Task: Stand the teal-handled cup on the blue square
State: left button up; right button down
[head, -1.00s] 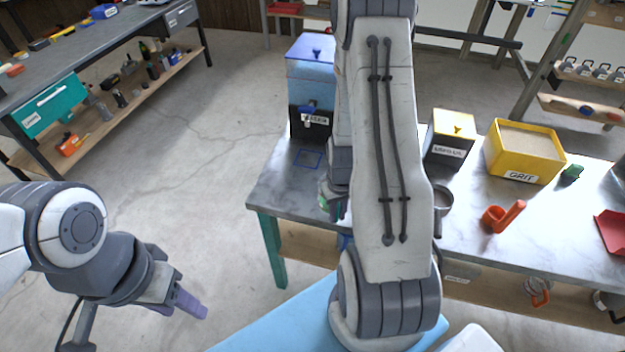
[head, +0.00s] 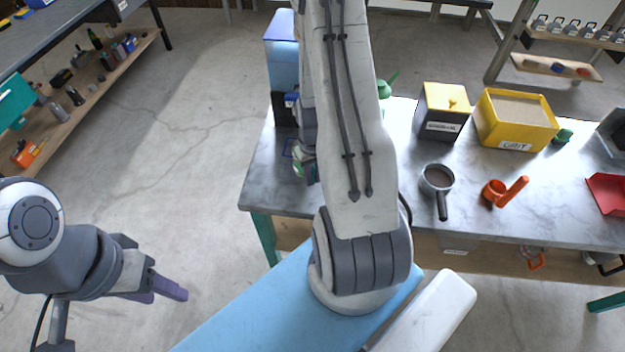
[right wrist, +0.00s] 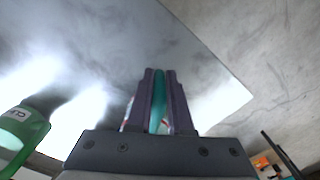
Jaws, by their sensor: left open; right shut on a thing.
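The cup's teal handle (right wrist: 158,100) is between the fingers of my right gripper (right wrist: 160,75) in the right wrist view. Slivers of a white and red body show beside the fingers; the rest of the cup is hidden there. In the head view my right gripper (head: 310,172) is beside the blue square (head: 288,148), near the table's left end, and my arm hides much of it. Only part of the square's outline shows. I cannot tell the height of the cup above the table. My left gripper (head: 170,290) is open and empty over the floor.
A blue dispenser (head: 283,45) stands behind the square. A dark metal cup with a handle (head: 437,180), an orange scoop (head: 503,192), a yellow-lidded box (head: 445,110) and a yellow grit bin (head: 515,120) stand to the right. A green labelled object (right wrist: 22,130) is left in the wrist view.

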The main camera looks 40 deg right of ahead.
jog(key=shift+w+d+f, duration=0.2)
jog(key=shift+w+d, duration=0.05)
jog(key=shift+w, duration=0.25)
jog(key=shift+w+d+f, duration=0.2)
jog(key=shift+w+d, duration=0.05)
jog(key=shift+w, duration=0.2)
jog(key=shift+w+d, duration=0.35)
jog(key=shift+w, duration=0.35)
jog(key=shift+w+d, duration=0.3)
jog(key=shift+w, duration=0.35)
jog(key=shift+w+d, duration=0.35)
jog(key=shift+w, duration=0.35)
jog(key=shift+w+d+f+b, duration=0.1)
jog(key=shift+w+d, duration=0.25)
jog(key=shift+w, duration=0.35)
jog(key=shift+w+d+r+b, duration=0.1)
jog(key=shift+w+d, duration=0.2)
jog(key=shift+w, duration=0.4)
jog(key=shift+w+d+f+b, duration=0.1)
jog(key=shift+w+d, duration=0.25)
jog(key=shift+w, duration=0.35)
jog(key=shift+f+b, duration=0.4)
jog(key=shift+f, duration=0.15)
jog(key=c, duration=0.7)
grip_release()
jog(key=shift+c, duration=0.2)
